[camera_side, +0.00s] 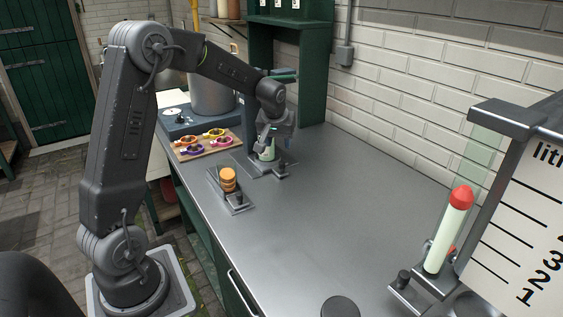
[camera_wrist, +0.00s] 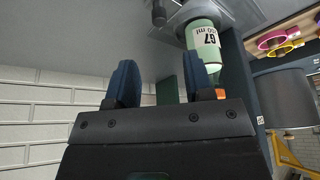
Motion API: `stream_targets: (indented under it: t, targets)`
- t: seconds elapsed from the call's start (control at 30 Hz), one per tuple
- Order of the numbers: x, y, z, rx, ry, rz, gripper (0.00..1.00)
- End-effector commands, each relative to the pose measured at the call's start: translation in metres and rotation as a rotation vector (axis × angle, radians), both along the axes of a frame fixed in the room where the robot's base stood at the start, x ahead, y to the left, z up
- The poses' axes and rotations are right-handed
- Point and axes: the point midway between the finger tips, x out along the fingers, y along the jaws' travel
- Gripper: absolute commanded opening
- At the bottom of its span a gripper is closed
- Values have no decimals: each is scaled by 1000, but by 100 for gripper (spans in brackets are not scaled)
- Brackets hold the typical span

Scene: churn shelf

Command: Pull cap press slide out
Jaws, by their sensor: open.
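The device that looks like the cap press stands at the back of the counter. Its grey base plate (camera_side: 262,170) carries a dark knob (camera_side: 282,168) at its front right, probably the slide's handle. A pale green bottle (camera_side: 267,153) stands on it, partly hidden by my arm. In the wrist view the labelled bottle (camera_wrist: 203,45) and the knob (camera_wrist: 158,14) show at the top, beyond my fingers. My gripper (camera_wrist: 160,85) is open with nothing between its blue fingers. In the side view my gripper (camera_side: 266,134) is close above the bottle; contact cannot be told.
A stack of orange caps (camera_side: 228,179) stands on a small knobbed plate to the front left. A wooden board (camera_side: 207,144) with coloured rings lies behind it. At right stands a red-topped tube (camera_side: 449,230) beside a litre scale (camera_side: 527,225). The middle counter (camera_side: 330,200) is clear.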

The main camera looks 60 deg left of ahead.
Motion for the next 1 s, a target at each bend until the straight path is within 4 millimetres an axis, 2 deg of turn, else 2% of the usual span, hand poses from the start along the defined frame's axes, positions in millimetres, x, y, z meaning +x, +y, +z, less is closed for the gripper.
stream_targets:
  t: [0.03, 0.2, 0.5, 0.7, 0.93, 1.0]
  targets:
    - [3, 3, -12, -2, 5, 1, 48]
    - [12, 12, -45, -3, 4, 0, 48]
    - [25, 25, -86, -1, 2, -1, 48]
    - [28, 27, -94, -1, -1, 0, 48]
    - [28, 27, -95, -1, -1, 0, 48]
    - [28, 27, -95, 0, 0, -1, 42]
